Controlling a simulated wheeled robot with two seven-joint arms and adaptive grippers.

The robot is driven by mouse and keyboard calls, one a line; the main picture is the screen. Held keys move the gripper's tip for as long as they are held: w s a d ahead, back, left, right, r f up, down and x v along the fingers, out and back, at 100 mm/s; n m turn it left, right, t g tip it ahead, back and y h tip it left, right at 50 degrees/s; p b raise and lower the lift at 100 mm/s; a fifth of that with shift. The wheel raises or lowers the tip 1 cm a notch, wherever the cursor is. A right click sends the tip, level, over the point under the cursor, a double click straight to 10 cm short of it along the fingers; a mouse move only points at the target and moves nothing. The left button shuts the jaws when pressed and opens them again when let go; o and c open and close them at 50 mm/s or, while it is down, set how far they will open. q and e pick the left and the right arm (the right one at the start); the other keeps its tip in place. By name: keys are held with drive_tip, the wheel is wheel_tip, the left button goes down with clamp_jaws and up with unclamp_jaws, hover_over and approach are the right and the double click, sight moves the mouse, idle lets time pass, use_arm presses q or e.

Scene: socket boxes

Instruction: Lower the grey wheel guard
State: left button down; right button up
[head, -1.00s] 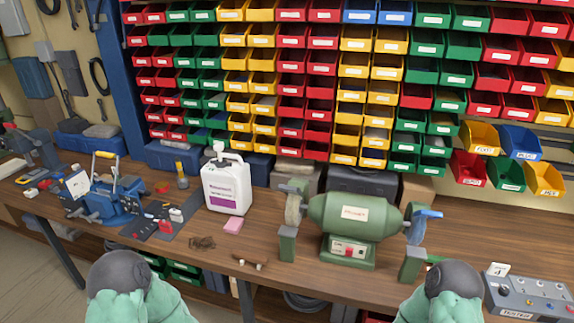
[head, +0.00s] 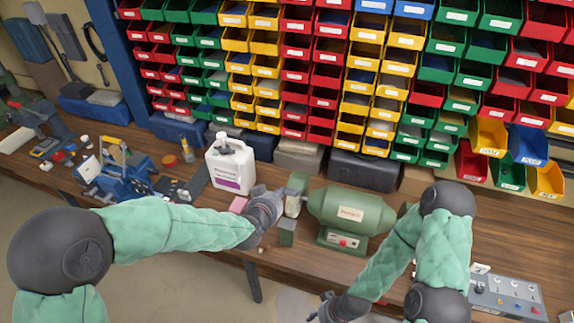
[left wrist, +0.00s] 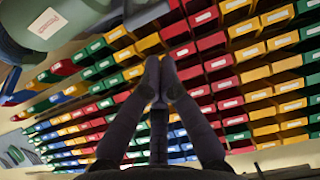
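The green bench grinder (head: 352,213) stands on the workbench. Its grey wheel guard (head: 297,183) is at the top of the left wheel (head: 292,206), with a green tool rest (head: 287,232) below. My left gripper (head: 275,203) is just left of this wheel, close to the guard; I cannot tell whether they touch. In the left wrist view the two fingers (left wrist: 160,70) meet at their tips with nothing visible between them, and the grinder body (left wrist: 45,25) shows upside down at top left. My right gripper (head: 325,303) is low in front of the bench, partly blurred into its arm. My right arm hides the grinder's right wheel.
A white jug (head: 230,165) and pink block (head: 238,204) stand left of the grinder. A blue vise (head: 120,178) is farther left. A grey control box (head: 508,293) is at right. Bins (head: 310,95) fill the wall behind.

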use_arm(q)
wheel_tip(320, 180, up, 3)
drive_tip(key=w, duration=0.1)
drive_tip(key=p, duration=0.1)
hover_over(286, 191)
drive_tip(key=w+d, duration=0.1)
drive_tip(key=w, duration=0.2)
drive_tip(key=shift+t, duration=0.3)
wheel_tip(286, 191, down, 4)
drive_tip(key=shift+f, duration=0.15)
drive_tip(key=shift+s+a+f, duration=0.2)
drive_tip(key=shift+s+f, duration=0.35)
drive_tip(key=shift+s+a+f, duration=0.2)
drive_tip(key=shift+s+f, duration=0.3)
drive_tip(key=shift+s, duration=0.05)
drive_tip(key=shift+s+f, duration=0.3)
use_arm(e)
drive_tip(key=shift+w+r, duration=0.2)
drive_tip(key=shift+r, duration=0.35)
drive_tip(key=shift+w+r, duration=0.15)
drive_tip(key=shift+r, duration=0.4)
